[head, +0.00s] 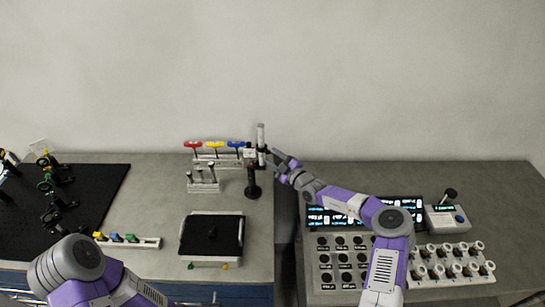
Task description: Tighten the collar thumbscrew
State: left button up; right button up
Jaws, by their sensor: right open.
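A post stand (253,187) with a black base stands near the right edge of the left bench, with a pale upright rod (261,134) at its top. A small light block, perhaps the collar (250,154), sits on it at mid-height. The thumbscrew is too small to make out. My right gripper (272,157) is open, right beside the post at about collar height. I cannot tell whether it touches anything. My left arm shows at the lower left, but its gripper is out of view.
Red, yellow and blue T-handled tools (214,144) stand in a rack left of the post. A smaller white rack (203,186) and a black-topped tray (212,235) are in front. A dark optics board (95,190) lies left. A control panel (342,262) is right, past a bench gap.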

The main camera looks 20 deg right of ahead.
jog(key=v, duration=0.6)
jog(key=shift+s, duration=0.15)
